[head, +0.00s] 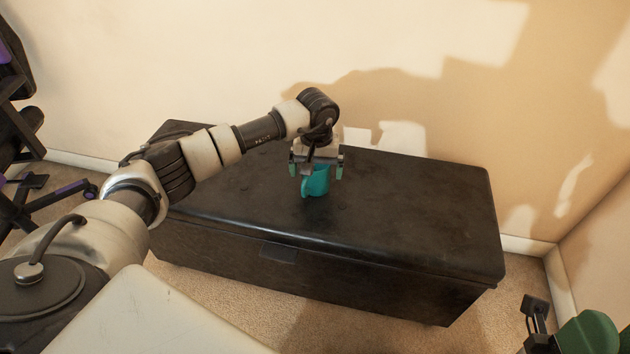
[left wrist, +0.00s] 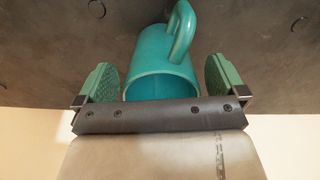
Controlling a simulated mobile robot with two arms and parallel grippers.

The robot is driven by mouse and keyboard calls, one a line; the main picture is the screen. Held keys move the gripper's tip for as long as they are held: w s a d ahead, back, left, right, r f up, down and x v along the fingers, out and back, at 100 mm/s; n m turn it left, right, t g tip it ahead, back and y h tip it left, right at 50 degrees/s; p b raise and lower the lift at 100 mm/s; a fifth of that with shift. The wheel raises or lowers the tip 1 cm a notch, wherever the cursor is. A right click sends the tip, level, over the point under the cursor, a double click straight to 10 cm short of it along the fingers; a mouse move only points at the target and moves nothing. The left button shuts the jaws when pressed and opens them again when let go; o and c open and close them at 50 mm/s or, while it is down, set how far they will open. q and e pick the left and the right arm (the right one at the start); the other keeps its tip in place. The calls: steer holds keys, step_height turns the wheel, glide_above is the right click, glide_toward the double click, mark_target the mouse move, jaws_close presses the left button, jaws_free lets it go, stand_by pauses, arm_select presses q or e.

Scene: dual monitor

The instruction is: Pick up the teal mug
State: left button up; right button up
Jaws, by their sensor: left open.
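The teal mug (head: 318,184) stands on top of the dark chest (head: 420,215), near its middle, with its handle toward the front left in the head view. My left gripper (head: 318,172) is right over the mug, pointing down, with its green-padded fingers apart on either side. In the left wrist view the mug (left wrist: 160,68) lies between the open fingers of the left gripper (left wrist: 162,80), with a gap on each side. Its near rim is partly hidden by the gripper's body. Part of my right gripper (head: 565,325) shows at the bottom right corner, cut off by the picture edge.
The rest of the chest top is clear. A beige wall (head: 220,60) rises close behind the chest, and carpet (head: 370,330) lies in front. Dark furniture with purple parts (head: 15,60) stands at the far left.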

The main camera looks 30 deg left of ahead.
arm_select(q)
steer(key=shift+f, duration=0.25)
steer(key=c, duration=1.1)
steer(key=shift+r, duration=0.1)
